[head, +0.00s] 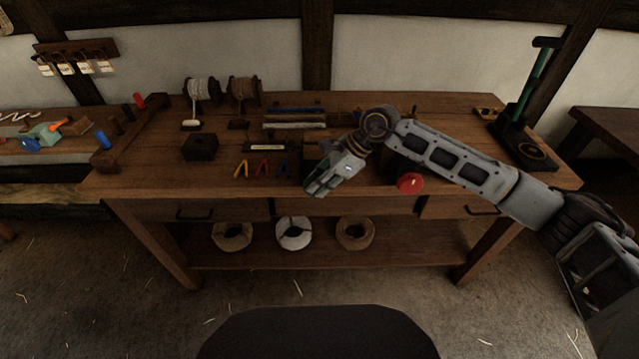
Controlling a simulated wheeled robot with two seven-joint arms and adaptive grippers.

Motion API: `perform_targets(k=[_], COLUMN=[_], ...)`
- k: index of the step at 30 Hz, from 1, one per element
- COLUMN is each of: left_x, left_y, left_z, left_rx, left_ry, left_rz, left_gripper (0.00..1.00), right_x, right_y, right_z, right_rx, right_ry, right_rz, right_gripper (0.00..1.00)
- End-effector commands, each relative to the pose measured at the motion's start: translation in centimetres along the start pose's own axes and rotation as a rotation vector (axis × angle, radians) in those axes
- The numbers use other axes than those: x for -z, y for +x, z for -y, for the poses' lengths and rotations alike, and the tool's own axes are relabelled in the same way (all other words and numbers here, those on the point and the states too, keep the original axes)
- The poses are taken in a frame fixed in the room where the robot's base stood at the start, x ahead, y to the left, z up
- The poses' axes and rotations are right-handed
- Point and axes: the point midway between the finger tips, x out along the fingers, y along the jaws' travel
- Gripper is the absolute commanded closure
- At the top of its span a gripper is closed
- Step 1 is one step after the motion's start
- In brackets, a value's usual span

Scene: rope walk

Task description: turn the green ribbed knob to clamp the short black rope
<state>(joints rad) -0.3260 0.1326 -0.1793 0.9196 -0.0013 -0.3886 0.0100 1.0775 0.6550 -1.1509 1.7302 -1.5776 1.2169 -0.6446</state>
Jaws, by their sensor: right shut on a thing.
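My right gripper (320,186) reaches in from the right, over the front edge of the workbench (130,183), its fingers pointing down and left. It is shut at the front of a dark block (312,153), where the green ribbed knob sits. The fingers cover the knob almost wholly, so its turn cannot be seen. I cannot make out the short black rope; my gripper and forearm hide the block's middle. A red round knob (410,183) shows at the bench front, right of my gripper. My left gripper is not in view.
Blue, red and yellow clips (263,170) lie left of my gripper. A dark square block (200,147) and two spools (243,90) stand further back. A green-handled press (525,110) stands at the right end. Rope coils (293,233) lie on the lower shelf.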

Motion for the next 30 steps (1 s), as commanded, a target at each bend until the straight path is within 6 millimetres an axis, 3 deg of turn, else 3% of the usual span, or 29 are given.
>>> perform_targets(k=[6,7,11,23,30], left_x=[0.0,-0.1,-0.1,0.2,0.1], left_y=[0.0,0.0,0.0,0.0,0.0], left_z=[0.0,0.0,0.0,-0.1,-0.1], left_rx=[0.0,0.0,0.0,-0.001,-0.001], left_ry=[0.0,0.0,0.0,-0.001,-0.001], left_rz=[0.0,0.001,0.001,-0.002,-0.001], left_gripper=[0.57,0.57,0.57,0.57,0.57], right_x=[-0.1,-0.1,0.0,0.0,0.0], right_y=[-0.1,-0.1,-0.1,-0.2,-1.6], right_z=[0.1,0.1,0.1,0.0,0.0], right_rx=[0.004,0.004,0.003,0.001,0.001], right_ry=[0.0,0.0,0.0,0.0,0.0], right_rz=[0.001,0.001,0.0,0.0,0.0], right_gripper=[1.0,0.75,0.58,0.57,0.57])
